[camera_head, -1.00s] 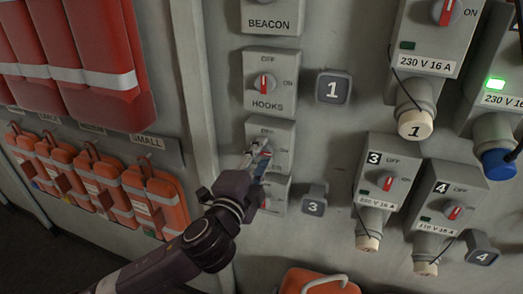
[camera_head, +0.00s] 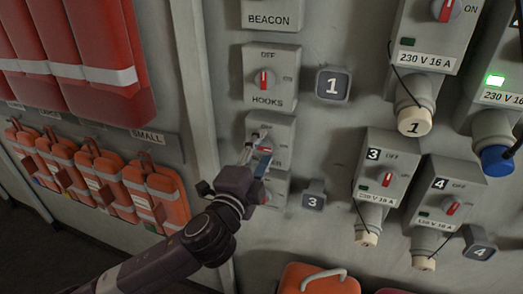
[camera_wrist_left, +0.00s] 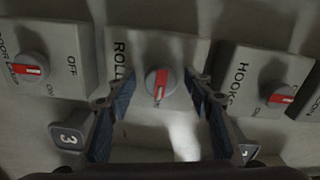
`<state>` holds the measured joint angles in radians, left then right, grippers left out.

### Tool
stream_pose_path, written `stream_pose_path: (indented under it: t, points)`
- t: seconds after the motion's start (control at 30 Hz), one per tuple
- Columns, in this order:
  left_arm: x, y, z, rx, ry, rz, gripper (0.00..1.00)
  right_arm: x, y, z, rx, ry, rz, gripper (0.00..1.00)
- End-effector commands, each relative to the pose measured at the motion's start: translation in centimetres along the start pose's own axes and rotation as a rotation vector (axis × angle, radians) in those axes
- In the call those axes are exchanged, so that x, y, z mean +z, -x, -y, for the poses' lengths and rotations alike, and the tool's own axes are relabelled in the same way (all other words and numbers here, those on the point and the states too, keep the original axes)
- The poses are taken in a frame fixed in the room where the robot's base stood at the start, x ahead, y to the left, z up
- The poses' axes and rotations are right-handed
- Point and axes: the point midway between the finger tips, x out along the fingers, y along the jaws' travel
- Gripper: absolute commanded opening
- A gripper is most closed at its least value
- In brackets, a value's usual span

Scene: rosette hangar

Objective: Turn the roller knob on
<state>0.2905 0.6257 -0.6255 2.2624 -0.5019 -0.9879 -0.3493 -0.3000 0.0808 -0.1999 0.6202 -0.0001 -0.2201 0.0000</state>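The roller knob (camera_wrist_left: 158,84) is a round grey knob with a red stripe on a grey switch box (camera_wrist_left: 176,51) marked ROLL, the rest of the word hidden. Its stripe points toward the small ON mark, at right angles to the stripes of the neighbouring knobs. In the head view the roller box (camera_head: 283,131) sits below the HOOKS box, partly covered by my gripper. My left gripper (camera_head: 257,150) is open in front of it. In the wrist view its blue-padded fingers stand on either side of the knob, apart from it. My right gripper is not in view.
The HOOKS knob (camera_head: 264,81) is directly above, its stripe at OFF. Another switch box (camera_head: 277,187) is close below, partly hidden by my gripper. Socket boxes with hanging cords (camera_head: 388,174) are to the right. Orange packs (camera_head: 160,196) hang at the left.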

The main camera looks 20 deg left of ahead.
Motion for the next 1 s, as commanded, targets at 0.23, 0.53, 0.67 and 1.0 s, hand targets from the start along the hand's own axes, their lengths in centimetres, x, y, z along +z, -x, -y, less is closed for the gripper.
stream_pose_path:
  t: [0.23, 0.53, 0.67, 1.0]
  points:
    - [0.0, 0.5, -0.1, 0.001, 0.001, 0.000, 0.47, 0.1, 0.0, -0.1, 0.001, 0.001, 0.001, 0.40]
    - [0.0, 5.3, -0.1, 0.003, 0.002, -0.001, 0.47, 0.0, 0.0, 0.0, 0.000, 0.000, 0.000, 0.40]
    - [0.0, 6.7, -0.1, 0.002, 0.001, 0.000, 0.47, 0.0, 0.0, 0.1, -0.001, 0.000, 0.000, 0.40]
    - [0.0, 7.5, 0.0, 0.000, 0.000, 0.001, 0.47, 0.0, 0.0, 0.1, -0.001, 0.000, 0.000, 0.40]
